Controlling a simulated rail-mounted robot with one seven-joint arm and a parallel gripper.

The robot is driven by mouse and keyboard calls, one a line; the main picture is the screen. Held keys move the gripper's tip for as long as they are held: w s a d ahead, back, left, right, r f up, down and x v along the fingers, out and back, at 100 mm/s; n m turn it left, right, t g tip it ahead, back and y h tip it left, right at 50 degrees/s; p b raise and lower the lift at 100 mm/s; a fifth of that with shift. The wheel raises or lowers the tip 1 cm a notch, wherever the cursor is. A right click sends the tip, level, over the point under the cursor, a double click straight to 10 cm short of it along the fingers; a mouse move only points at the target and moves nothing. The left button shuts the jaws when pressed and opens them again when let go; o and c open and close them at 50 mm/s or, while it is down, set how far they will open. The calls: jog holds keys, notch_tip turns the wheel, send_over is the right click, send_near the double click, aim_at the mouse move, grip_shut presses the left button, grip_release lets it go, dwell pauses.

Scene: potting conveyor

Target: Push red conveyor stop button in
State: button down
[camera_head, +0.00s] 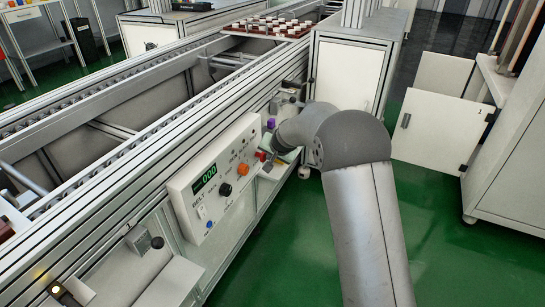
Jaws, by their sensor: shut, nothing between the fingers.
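The control panel (195,213) is a white box on the side of the conveyor, with a green display (204,178) reading 000. The red button (261,155) is at the panel's far right end, partly hidden by my gripper. My gripper (267,165) is small in the picture, beside the red button and in front of the panel's right end. It is shut and empty. I cannot tell whether its tips touch the button, nor how far in the button is.
An orange knob (243,169), a black knob (225,189) and a white switch (202,212) sit left of the red button. A white cabinet (347,75) stands behind my arm. A tray of pots (268,28) lies on the far conveyor.

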jog(key=shift+w+a+r+p, duration=0.1)
jog(key=shift+w+a+p, duration=0.1)
jog(key=shift+a+p, duration=0.25)
jog(key=shift+w+a+p, duration=0.15)
jog(key=shift+a+p, duration=0.25)
jog(key=shift+a, duration=0.05)
jog(key=shift+d, duration=0.1)
jog(key=s+d+r, duration=0.6)
jog(key=r, duration=0.1)
jog(key=shift+s+d+r, duration=0.35)
jog(key=shift+s+r, duration=0.05)
